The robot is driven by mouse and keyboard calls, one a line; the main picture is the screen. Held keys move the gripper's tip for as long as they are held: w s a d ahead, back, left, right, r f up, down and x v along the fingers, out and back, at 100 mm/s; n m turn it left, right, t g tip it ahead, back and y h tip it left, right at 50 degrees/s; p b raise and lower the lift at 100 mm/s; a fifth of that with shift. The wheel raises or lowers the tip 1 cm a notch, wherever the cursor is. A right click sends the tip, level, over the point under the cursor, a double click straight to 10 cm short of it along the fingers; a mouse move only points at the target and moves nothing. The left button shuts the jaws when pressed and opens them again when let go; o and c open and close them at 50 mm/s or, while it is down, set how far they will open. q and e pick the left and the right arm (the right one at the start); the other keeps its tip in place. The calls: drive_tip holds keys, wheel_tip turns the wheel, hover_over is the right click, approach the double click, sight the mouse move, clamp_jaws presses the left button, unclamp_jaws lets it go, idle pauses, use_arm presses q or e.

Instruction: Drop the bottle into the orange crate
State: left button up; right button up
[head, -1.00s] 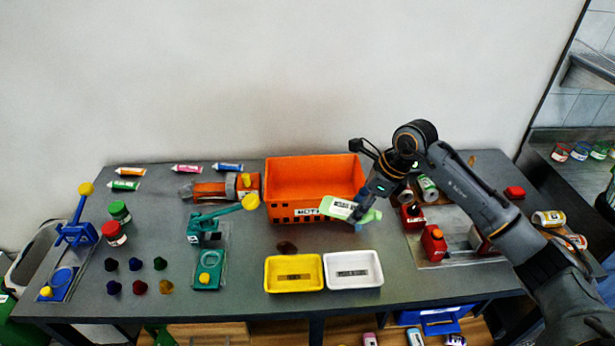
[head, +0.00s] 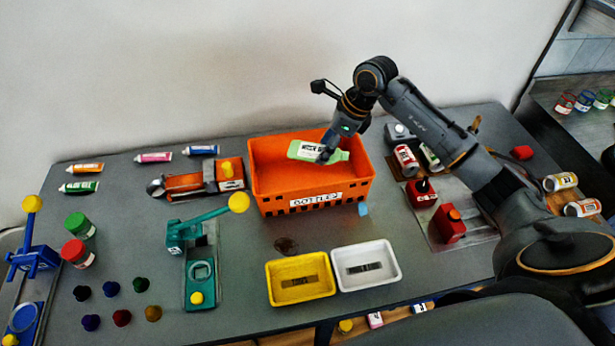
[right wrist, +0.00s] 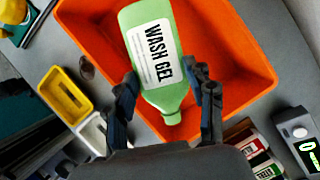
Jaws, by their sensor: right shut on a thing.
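A light green bottle (head: 308,151) with a white WASH GEL label lies on its side in my right gripper (head: 328,147). In the right wrist view the bottle (right wrist: 150,50) sits between the two fingers of the gripper (right wrist: 168,95), which is shut on it. The orange crate (head: 278,192), labelled BOTTLES, stands on the table directly beneath. The bottle is over the crate's opening, with the crate (right wrist: 225,35) around and behind it in the right wrist view. My left gripper is not in view.
A yellow tray (head: 302,296) and a white tray (head: 368,277) stand in front of the crate. An orange and grey device (head: 205,182) is left of it. Red containers (head: 449,222) and cans (head: 406,158) stand to the right. A wall (head: 200,60) rises behind the table.

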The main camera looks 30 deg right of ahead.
drive_tip(key=f, duration=0.1)
drive_tip(key=f+b, duration=0.1)
drive_tip(key=shift+w+f, duration=0.2)
drive_tip(key=shift+f, duration=0.45)
drive_tip(key=o, duration=0.8)
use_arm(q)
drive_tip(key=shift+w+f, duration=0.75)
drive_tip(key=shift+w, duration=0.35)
use_arm(e)
drive_tip(key=shift+o, duration=0.6)
drive_tip(key=shift+r, duration=0.2)
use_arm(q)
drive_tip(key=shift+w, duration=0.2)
use_arm(e)
drive_tip(key=v, duration=1.1)
drive_tip(key=shift+s+r, duration=0.2)
drive_tip(key=shift+r, duration=0.1)
